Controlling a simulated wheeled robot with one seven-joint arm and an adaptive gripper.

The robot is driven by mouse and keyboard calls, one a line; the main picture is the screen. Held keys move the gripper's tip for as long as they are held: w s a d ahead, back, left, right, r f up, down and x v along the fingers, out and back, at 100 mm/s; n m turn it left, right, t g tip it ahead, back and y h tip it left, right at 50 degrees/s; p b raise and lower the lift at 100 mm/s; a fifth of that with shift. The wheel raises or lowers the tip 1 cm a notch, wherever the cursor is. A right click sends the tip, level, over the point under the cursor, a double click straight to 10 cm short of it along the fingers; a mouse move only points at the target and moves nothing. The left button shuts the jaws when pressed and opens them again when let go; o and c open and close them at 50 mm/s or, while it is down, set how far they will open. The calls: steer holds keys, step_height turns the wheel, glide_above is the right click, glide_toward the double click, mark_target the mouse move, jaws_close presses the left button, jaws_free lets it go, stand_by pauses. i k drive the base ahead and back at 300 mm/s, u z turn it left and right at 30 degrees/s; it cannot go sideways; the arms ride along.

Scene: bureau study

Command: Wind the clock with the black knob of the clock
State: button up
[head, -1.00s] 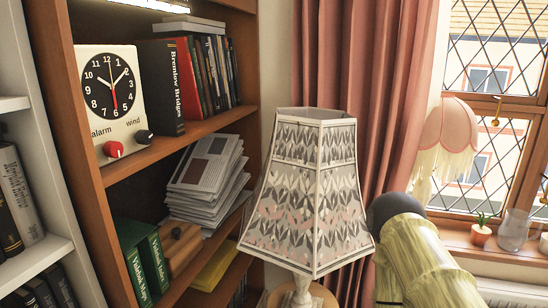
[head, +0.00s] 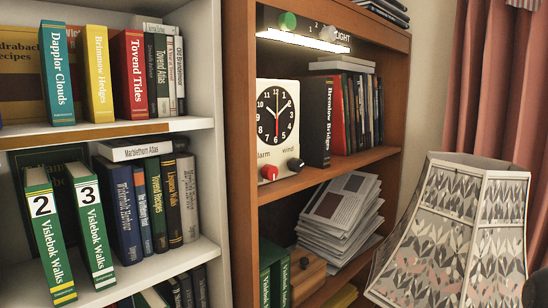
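The clock (head: 275,125) stands upright on the middle shelf of the brown bookcase in the head view. It has a white case and a black dial with white numerals and a red hand. The black knob (head: 295,164) is at its lower right, under the word "wind". A red knob (head: 269,172) is at its lower left, under the word "alarm". My gripper does not show in this view.
Books (head: 316,120) stand right of the clock. A paper stack (head: 341,214) lies on the shelf below. A patterned lampshade (head: 450,235) stands at the front right. A white bookcase (head: 206,160) is at left. A light panel with a green knob (head: 287,21) hangs above.

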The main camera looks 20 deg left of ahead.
mark_target(296, 166)
steer(key=u, duration=1.5)
steer(key=k, duration=1.4)
steer(key=z, duration=1)
steer(key=i, duration=1)
steer(key=u, duration=0.1)
